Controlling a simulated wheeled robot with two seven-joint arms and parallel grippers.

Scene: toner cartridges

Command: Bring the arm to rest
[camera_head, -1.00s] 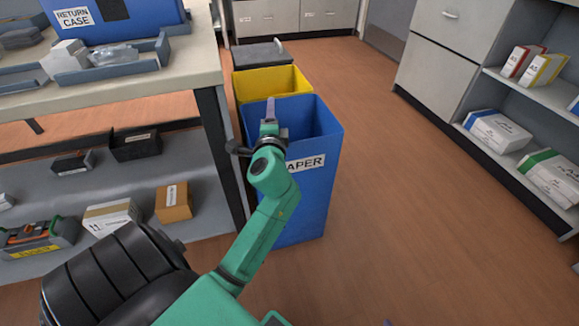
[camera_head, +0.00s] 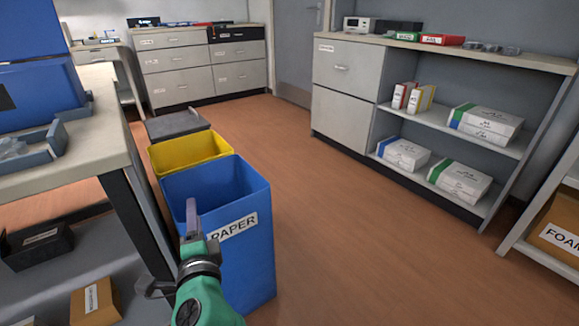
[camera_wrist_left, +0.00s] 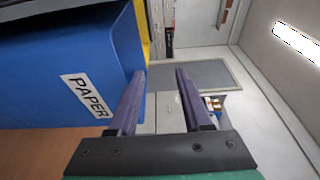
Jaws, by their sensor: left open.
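My left gripper (camera_head: 191,222) stands upright in front of the blue bin labelled PAPER (camera_head: 252,262) in the head view, at the end of my green arm. In the left wrist view my left gripper (camera_wrist_left: 158,85) shows two dark purple fingers apart with nothing between them. The blue bin also shows in that view (camera_wrist_left: 60,65), on its side in the picture, beside the left finger. I cannot tell whether finger and bin touch. My right gripper is not in view.
A yellow bin (camera_head: 185,150) and a dark grey bin (camera_head: 178,124) stand behind the blue one. A table (camera_head: 105,165) with a blue case (camera_head: 45,97) is at left. A shelf unit (camera_head: 350,68) stands at right. The brown floor (camera_head: 370,235) between is clear.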

